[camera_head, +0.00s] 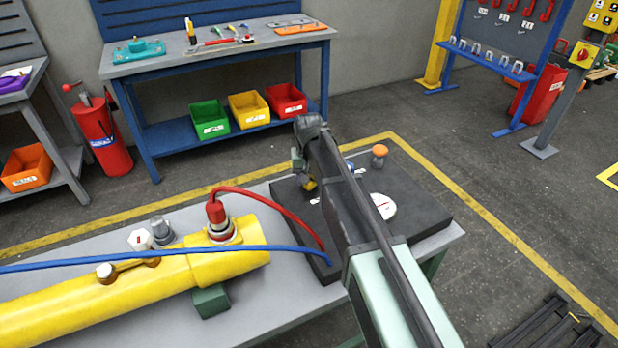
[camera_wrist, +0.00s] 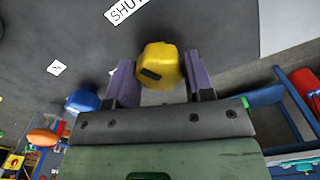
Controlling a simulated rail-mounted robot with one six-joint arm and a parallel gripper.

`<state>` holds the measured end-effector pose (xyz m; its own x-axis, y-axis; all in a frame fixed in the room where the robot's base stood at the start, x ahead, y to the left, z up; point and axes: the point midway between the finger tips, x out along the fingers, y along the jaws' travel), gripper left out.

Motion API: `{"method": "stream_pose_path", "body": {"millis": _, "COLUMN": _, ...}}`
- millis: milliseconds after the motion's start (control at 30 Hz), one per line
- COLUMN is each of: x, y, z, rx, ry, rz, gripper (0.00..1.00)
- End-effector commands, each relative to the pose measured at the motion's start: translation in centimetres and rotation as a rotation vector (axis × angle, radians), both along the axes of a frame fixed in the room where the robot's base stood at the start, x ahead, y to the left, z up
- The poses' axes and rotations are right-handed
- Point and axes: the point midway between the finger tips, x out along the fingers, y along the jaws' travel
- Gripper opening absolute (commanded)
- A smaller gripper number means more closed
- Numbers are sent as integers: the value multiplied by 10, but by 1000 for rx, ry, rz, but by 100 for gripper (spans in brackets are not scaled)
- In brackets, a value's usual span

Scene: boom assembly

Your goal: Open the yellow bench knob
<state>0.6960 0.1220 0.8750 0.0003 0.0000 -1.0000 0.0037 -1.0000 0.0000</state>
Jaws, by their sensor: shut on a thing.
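The yellow bench knob (camera_wrist: 160,66) sits between the two fingers of my gripper (camera_wrist: 160,82) in the wrist view. A dark mark shows on the knob's face. The gripper is shut on the knob. In the head view only a small bit of the yellow knob (camera_head: 310,185) shows beside my arm, above the black panel (camera_head: 425,212); my arm hides most of that area. A white label reading "SHUT" (camera_wrist: 125,10) lies on the panel by the knob.
A blue knob (camera_wrist: 82,101) and an orange knob (camera_head: 379,151) stand close by on the panel. A white dial (camera_head: 383,206) lies beside my arm. Red and blue hoses run to the panel from the left, near a yellow cylinder (camera_head: 120,290).

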Motion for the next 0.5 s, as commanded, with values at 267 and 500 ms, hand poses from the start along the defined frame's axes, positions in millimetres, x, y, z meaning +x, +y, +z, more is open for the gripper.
{"method": "stream_pose_path", "body": {"millis": 267, "x": 0, "y": 0, "z": 0, "rx": 0, "ry": 1, "rz": 259, "gripper": 24}}
{"method": "stream_pose_path", "body": {"millis": 500, "x": 0, "y": 0, "z": 0, "rx": 0, "ry": 1, "rz": 487, "gripper": 24}}
